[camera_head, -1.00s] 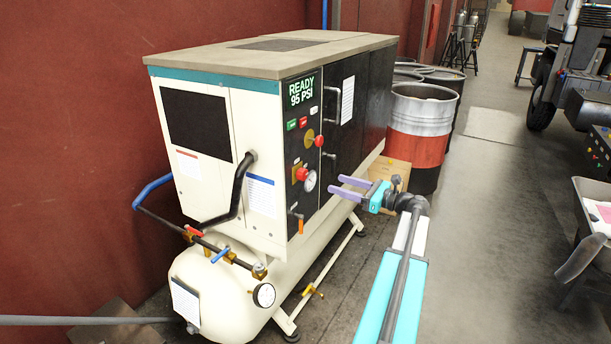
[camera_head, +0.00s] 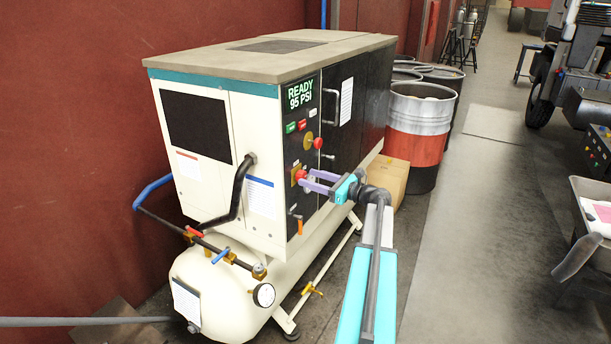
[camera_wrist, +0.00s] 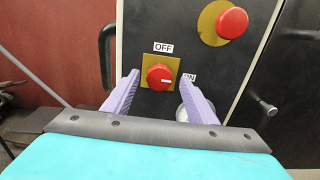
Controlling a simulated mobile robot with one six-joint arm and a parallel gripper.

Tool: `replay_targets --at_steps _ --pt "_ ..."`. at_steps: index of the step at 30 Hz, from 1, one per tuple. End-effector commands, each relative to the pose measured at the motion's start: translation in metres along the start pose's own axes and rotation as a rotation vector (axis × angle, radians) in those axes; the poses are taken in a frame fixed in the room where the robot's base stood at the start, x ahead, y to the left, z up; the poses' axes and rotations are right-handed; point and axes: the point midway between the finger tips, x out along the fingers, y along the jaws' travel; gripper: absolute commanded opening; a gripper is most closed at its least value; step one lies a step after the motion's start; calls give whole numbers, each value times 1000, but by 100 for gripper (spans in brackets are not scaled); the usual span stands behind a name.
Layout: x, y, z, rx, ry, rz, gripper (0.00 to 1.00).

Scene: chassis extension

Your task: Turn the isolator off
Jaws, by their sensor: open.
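The isolator (camera_wrist: 158,77) is a red rotary knob on a square brass plate on the machine's black front panel. In the wrist view its white mark points right, towards the partly hidden ON label (camera_wrist: 190,77); the OFF label (camera_wrist: 163,47) is above it. In the head view the knob (camera_head: 300,175) is at the tips of my gripper (camera_head: 302,182). My gripper (camera_wrist: 163,82) is open, with its purple fingers on either side of the knob in the wrist view. I cannot tell whether they touch it.
A larger red button on a round yellow plate (camera_wrist: 208,22) is up and right of the knob. A gauge (camera_wrist: 190,112) is partly hidden behind the right finger. A black handle (camera_wrist: 106,55) is to the left. A cardboard box (camera_head: 393,178) and drums (camera_head: 418,125) stand beyond the machine.

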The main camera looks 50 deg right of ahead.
Motion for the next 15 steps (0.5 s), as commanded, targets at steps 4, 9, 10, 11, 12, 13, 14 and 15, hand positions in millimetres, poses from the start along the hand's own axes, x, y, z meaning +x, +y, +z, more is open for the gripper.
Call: replay_targets --at_steps 4,9,10,11,12,13,14,15 --pt "18 0 1 0 -1 2 52" --pt "28 0 1 -1 -1 1 52" --pt "28 0 1 -1 -1 1 52" --pt "29 0 0 -1 -1 1 52" --pt "29 0 0 -1 -1 1 52" --pt "30 1 0 -1 -1 1 52" --pt "30 1 0 -1 -1 1 52" --pt "30 1 0 -1 -1 1 52"
